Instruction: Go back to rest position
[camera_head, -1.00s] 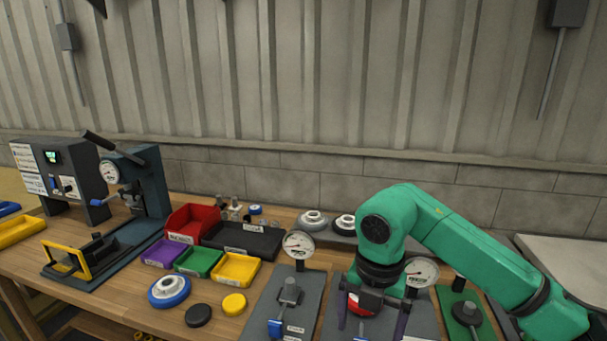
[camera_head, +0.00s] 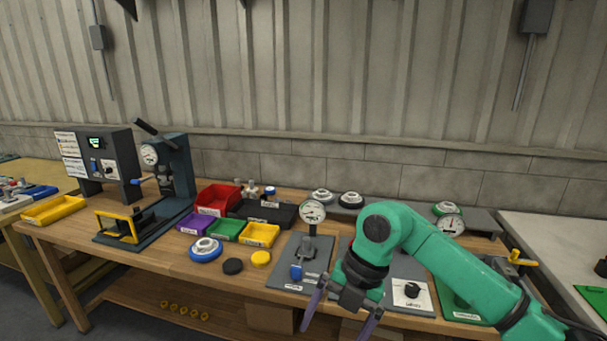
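My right arm, green, comes in from the right. Its gripper (camera_head: 338,315) hangs pointing down in front of the bench's front edge, with its two purple-grey fingers spread apart and nothing seen between them. The wooden bench (camera_head: 150,262) lies behind it. My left arm and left gripper do not show.
A dark press (camera_head: 175,170) and a control box (camera_head: 97,160) stand at the left. Red (camera_head: 217,196), purple (camera_head: 191,224), green (camera_head: 228,229) and yellow (camera_head: 259,233) bins sit mid-bench. Gauge plates (camera_head: 300,270) lie by my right arm. A pale table (camera_head: 560,240) is at the right.

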